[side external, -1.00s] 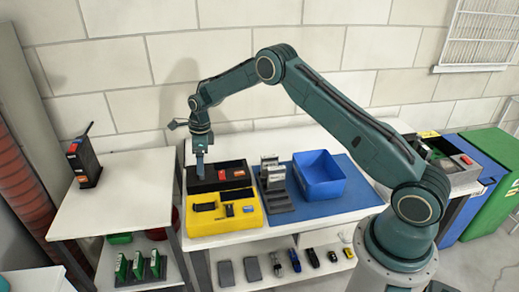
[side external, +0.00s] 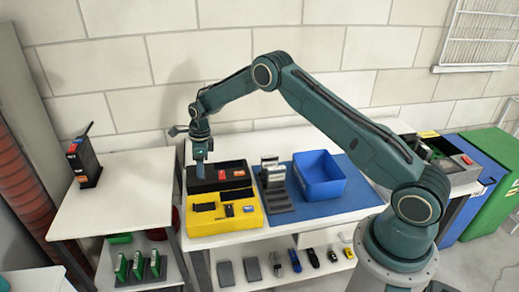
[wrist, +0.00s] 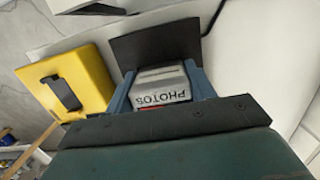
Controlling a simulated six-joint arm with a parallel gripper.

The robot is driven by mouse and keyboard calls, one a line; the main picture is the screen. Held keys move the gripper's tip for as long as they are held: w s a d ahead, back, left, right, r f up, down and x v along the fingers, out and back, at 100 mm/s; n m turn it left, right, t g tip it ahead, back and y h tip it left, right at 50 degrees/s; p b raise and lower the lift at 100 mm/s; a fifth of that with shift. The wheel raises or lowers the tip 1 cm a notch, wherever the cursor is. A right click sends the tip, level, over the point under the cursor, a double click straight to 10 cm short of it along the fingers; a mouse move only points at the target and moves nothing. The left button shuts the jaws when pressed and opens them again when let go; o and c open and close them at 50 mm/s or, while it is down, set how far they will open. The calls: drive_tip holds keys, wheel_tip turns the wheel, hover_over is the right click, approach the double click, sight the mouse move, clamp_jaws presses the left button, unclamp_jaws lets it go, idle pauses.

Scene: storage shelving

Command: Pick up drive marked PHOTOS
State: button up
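The grey drive marked PHOTOS (wrist: 163,86) shows in the wrist view with its lettering upside down, between the two blue fingers of my gripper (wrist: 160,93). The fingers are spread to either side of it. Any gap between them and the drive is too small to make out. In the side view my gripper (side external: 200,175) points down at the left part of the black tray (side external: 236,167). The drive is not distinct there. A bit of red shows at the drive's near end in the wrist view.
The yellow tray (side external: 198,226) with several small items stands in front of the black one. A dark rack (side external: 279,207) with grey drives and an open blue bin (side external: 322,192) stand to the right on a blue mat (side external: 362,193). A black radio-like holder (side external: 88,166) stands on the left table.

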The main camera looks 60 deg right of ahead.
drive_tip(key=shift+c, duration=1.4)
drive_tip(key=shift+r, duration=0.2)
wheel_tip(320, 180, up, 20)
drive_tip(key=shift+f, duration=0.15)
